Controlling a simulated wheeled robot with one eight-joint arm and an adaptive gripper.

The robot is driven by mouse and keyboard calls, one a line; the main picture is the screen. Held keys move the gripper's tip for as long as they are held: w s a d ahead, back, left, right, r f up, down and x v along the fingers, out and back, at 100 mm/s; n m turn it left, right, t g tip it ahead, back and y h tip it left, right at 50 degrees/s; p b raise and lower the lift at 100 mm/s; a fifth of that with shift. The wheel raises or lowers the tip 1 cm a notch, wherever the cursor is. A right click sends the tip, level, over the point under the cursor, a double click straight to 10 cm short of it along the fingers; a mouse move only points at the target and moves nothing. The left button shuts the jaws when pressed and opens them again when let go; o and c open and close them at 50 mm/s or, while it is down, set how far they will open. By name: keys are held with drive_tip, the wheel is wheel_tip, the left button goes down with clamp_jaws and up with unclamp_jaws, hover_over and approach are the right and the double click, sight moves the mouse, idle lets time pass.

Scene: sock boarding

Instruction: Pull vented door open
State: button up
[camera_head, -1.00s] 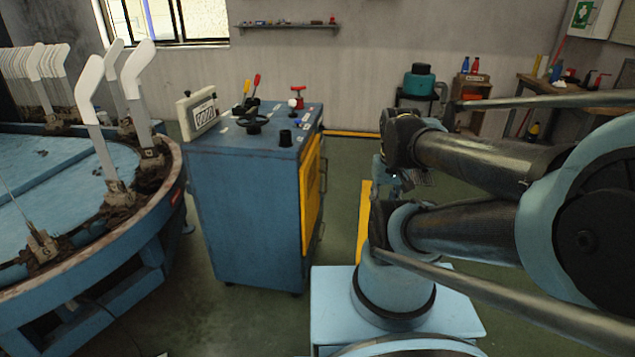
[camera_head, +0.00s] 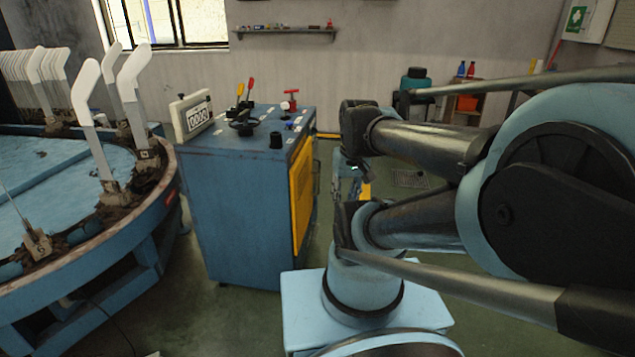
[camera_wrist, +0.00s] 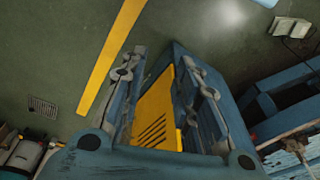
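The vented door (camera_head: 301,188) is a yellow panel on the right side of a blue cabinet (camera_head: 235,215). It looks shut in the head view. A thin dark bar, perhaps its handle, shows along its far edge. In the wrist view the slotted yellow door (camera_wrist: 157,118) shows between my gripper's fingers. My gripper (camera_wrist: 163,60) is open and empty, its two fingers spread apart. In the head view it is small and partly hidden by my arm, right of the door and apart from it. I cannot judge the exact gap.
Levers and a black handwheel (camera_head: 242,126) sit on the cabinet top, beside a counter box (camera_head: 191,115). A round blue machine (camera_head: 150,215) with white sock forms stands at left. A yellow floor stripe (camera_wrist: 110,55) runs beside the cabinet. The floor right of the door is open.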

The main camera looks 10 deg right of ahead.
drive_tip(key=w+a+r+n+y, duration=0.1)
drive_tip(key=w+r, duration=0.2)
drive_tip(key=w, duration=0.3)
drive_tip(key=w+a+r+n+g+y, duration=0.1)
drive_tip(key=w+a+r+y, duration=0.15)
drive_tip(key=w, duration=0.45)
drive_tip(key=w+r+n+y, duration=0.1)
drive_tip(key=w+r, duration=0.2)
drive_tip(key=w, duration=0.3)
drive_tip(key=w+d+f+n+y, duration=0.1)
drive_tip(key=w+d+n+y, duration=0.1)
drive_tip(key=w, duration=0.9)
drive_tip(key=w+d+f+n+y, duration=0.1)
drive_tip(key=w+y, duration=0.2)
drive_tip(key=w, duration=0.7)
drive_tip(key=w+d+f+n+y, duration=0.4)
drive_tip(key=w+d+f, duration=0.5)
drive_tip(key=w+f, duration=0.35)
drive_tip(key=d+f+n+t+y, duration=0.1)
drive_tip(key=d+f+n+y, duration=0.3)
drive_tip(key=f, duration=0.6)
drive_tip(key=d+f+n, duration=0.2)
drive_tip(key=d+f, duration=0.3)
drive_tip(key=f, duration=0.5)
drive_tip(key=w+a, duration=0.1)
drive_tip(key=a, duration=1)
drive_tip(key=w+a, duration=0.1)
drive_tip(key=a, duration=0.5)
drive_tip(key=shift+w+r, duration=0.1)
drive_tip(key=shift+w, duration=0.25)
